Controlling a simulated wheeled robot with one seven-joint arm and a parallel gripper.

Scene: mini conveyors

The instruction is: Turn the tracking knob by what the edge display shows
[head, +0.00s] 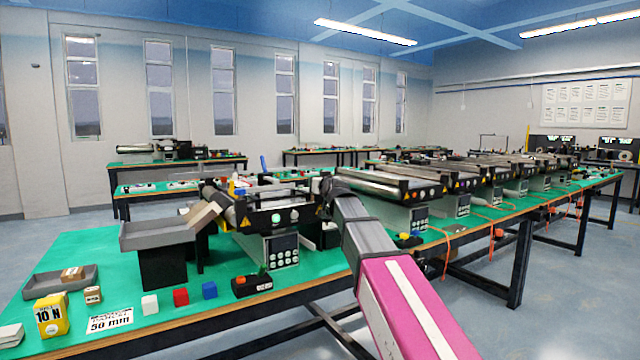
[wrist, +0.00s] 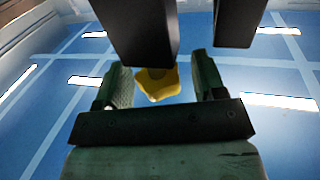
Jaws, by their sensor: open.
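In the wrist view the two dark fingers of my gripper (wrist: 197,45) reach in from the top, apart, with nothing between them. A yellow knob-like part (wrist: 157,84) shows just beyond the left finger, between two green uprights on a dark crossbar (wrist: 160,122). I cannot tell whether a finger touches it. In the head view my arm reaches to the right end of the nearest mini conveyor (head: 270,200), and the gripper's fingers are hidden there. No edge display reading is legible. A grey control box (head: 281,248) with round buttons sits under the conveyor.
The green table (head: 230,290) carries a grey tray on a black stand (head: 160,235), a yellow 10 N weight (head: 51,316), a 50 mm card (head: 110,320), small blocks and a black switch box (head: 251,284). More conveyors (head: 400,182) stand on the right.

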